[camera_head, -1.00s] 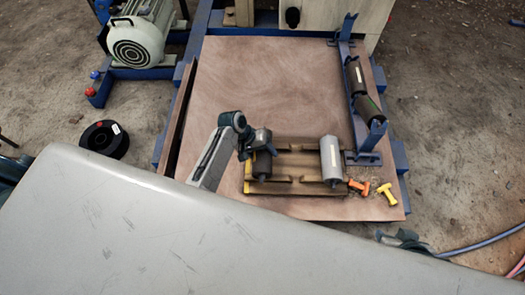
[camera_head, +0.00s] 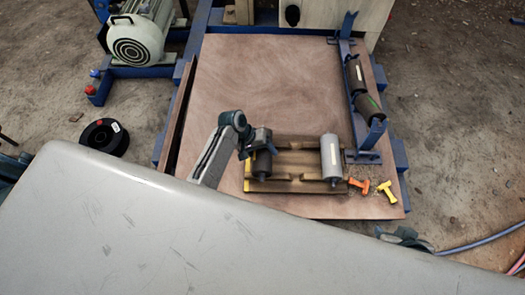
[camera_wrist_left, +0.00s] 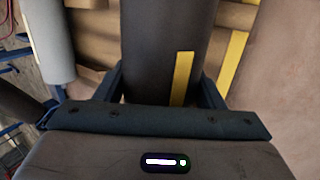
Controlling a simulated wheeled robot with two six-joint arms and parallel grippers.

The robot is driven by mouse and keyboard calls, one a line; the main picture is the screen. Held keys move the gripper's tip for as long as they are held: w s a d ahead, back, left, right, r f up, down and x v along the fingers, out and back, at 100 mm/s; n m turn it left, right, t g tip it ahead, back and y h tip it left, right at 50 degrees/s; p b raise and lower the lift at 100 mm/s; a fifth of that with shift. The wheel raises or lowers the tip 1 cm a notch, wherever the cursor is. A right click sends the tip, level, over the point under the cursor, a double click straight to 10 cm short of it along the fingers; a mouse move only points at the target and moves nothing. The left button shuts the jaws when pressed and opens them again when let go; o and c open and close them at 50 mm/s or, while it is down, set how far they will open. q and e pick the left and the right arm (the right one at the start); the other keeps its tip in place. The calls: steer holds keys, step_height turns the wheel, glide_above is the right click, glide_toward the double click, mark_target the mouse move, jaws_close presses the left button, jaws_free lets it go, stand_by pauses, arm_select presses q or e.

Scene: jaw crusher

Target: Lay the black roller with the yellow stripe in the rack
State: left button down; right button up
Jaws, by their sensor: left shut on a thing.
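The black roller with the yellow stripe (camera_head: 262,164) is at the left end of the brown rack (camera_head: 292,174). My left gripper (camera_head: 259,148) is shut on its far end from above. In the left wrist view the roller (camera_wrist_left: 160,40) fills the space between the two fingers, with the yellow stripe facing the camera. The roller lies over the rack's left part; whether it rests fully in the slots I cannot tell. A dark piece at the lower right, likely my right gripper (camera_head: 404,238), is mostly hidden behind my grey body; its fingers cannot be made out.
A grey roller (camera_head: 331,157) lies at the rack's right end. Orange (camera_head: 358,186) and yellow (camera_head: 385,193) pieces lie right of it. The board (camera_head: 270,85) behind the rack is clear.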

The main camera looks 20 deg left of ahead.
arm_select(q)
steer(key=shift+r+p, duration=0.2)
steer(key=shift+p, duration=0.9)
stand_by(1.1)
steer(key=shift+f+b, duration=0.5)
steer(key=shift+f, duration=0.85)
steer(key=shift+c, duration=1.8)
jaws_free()
steer(key=shift+o, duration=0.5)
steer(key=shift+s+f, duration=0.1)
